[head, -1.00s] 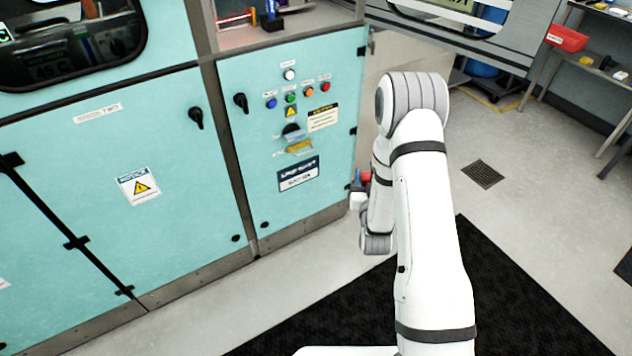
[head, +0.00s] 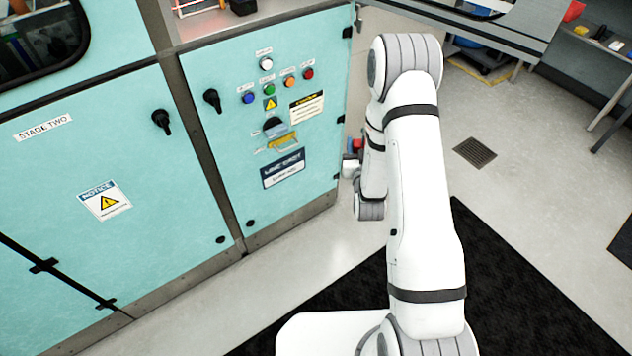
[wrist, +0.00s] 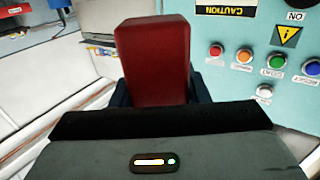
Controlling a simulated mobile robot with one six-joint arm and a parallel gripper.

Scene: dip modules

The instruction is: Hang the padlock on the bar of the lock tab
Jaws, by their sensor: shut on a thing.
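A red padlock body (wrist: 155,55) stands between the dark blue fingers of my gripper (wrist: 160,92) in the wrist view. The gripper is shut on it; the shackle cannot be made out. In the head view, a small red patch (head: 357,146) shows at my gripper, which is mostly hidden behind my arm. The yellow lock tab (head: 283,141) is on the teal cabinet front, under a black rotary switch (head: 272,124). My gripper is to the right of the tab in the head view, apart from it.
Coloured push buttons (head: 269,89) and labels sit above the tab. Black door handles (head: 212,99) stick out to the left. A dark mat (head: 510,290) and open floor with a drain grate (head: 474,152) lie to the right.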

